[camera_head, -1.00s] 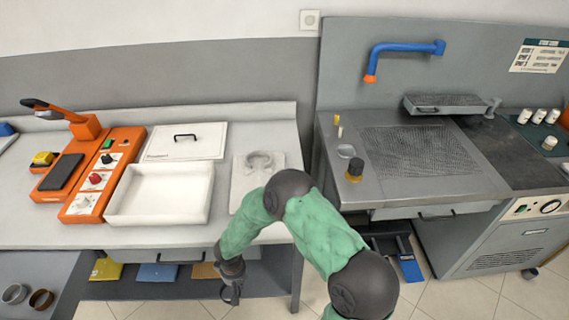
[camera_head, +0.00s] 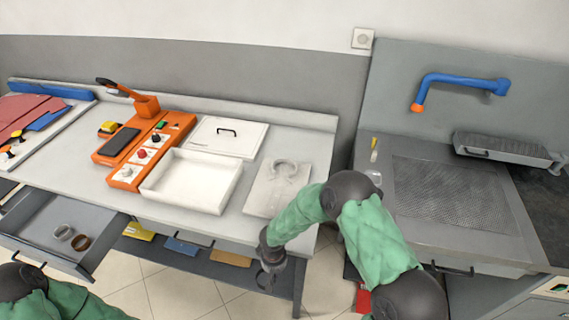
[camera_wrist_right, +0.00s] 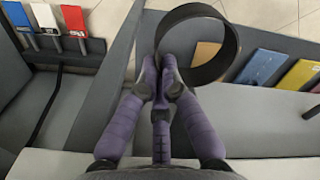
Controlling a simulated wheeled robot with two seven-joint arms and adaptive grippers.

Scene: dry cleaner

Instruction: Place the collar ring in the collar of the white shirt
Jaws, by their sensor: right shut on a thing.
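The folded white shirt (camera_head: 268,198) lies flat on the counter, right of the white tray, with its round collar (camera_head: 285,169) toward the wall. My right gripper (camera_head: 270,266) is in front of the counter's front edge, nearer than the shirt and apart from it. In the right wrist view it is shut on a dark collar ring (camera_wrist_right: 229,62), gripping the band at one side. The ring is small and hard to make out in the head view. My left arm shows at the bottom left, but its gripper is out of view.
The white tray (camera_head: 190,180), a lidded box (camera_head: 227,138) and an orange control panel (camera_head: 140,155) stand on the counter. A shelf (camera_head: 200,262) with folded cloths runs below.

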